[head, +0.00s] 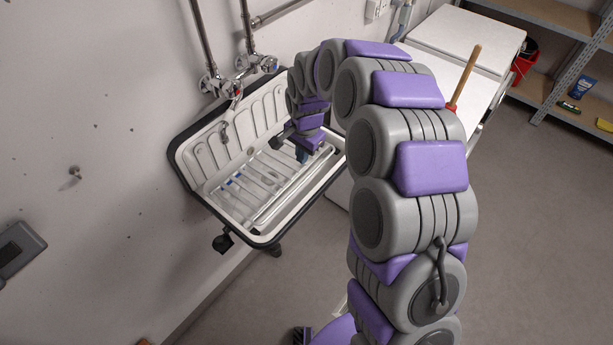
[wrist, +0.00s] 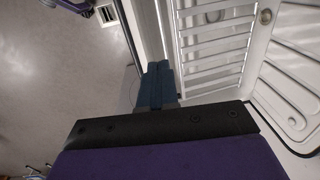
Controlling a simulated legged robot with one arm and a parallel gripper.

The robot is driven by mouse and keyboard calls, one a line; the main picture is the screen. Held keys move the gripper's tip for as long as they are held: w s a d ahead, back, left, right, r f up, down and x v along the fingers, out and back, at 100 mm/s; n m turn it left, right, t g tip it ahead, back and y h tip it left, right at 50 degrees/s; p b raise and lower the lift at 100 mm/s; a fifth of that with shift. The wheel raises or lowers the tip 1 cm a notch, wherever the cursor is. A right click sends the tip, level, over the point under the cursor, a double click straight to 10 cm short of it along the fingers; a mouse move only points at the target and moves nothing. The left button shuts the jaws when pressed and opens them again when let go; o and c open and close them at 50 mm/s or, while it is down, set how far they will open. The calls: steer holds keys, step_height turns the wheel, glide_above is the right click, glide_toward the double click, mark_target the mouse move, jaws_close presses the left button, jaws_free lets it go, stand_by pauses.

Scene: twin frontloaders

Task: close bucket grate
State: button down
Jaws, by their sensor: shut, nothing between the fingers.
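The bucket grate (head: 262,178) is a white slatted rack lying low across the basin of a white wall sink (head: 201,150) with a dark rim. Its slats also show in the wrist view (wrist: 212,45). My gripper (head: 303,156) is over the right part of the sink, near the grate's right end, partly hidden by my arm. In the wrist view my gripper's blue-grey fingers (wrist: 159,80) are together and empty, beside the sink's edge and left of the slats. I cannot tell whether they touch it.
Taps and pipes (head: 222,85) are on the wall above the sink. The grey floor (head: 540,230) at right is clear.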

glide_above(300, 184)
steer(key=s+a, duration=0.1)
steer(key=s, duration=0.1)
step_height(300, 184, down, 6)
steer(key=f, duration=0.2)
steer(key=f+b, duration=0.1)
steer(key=f, duration=0.1)
steer(key=d+f+b, duration=0.1)
steer(key=f, duration=0.1)
steer(key=shift+w+f, duration=0.35)
steer(key=shift+a+f, duration=0.25)
steer(key=shift+f, duration=0.25)
steer(key=shift+a+f, duration=0.1)
steer(key=shift+a, duration=0.35)
steer(key=shift+d, duration=0.3)
steer(key=shift+s+d+f, duration=0.1)
steer(key=shift+d+f, duration=0.3)
steer(key=shift+f, duration=0.05)
steer(key=shift+s+f+t+y, duration=0.25)
steer(key=shift+f+t+y, duration=0.3)
steer(key=shift+f, duration=0.5)
steer(key=shift+s+f, duration=0.1)
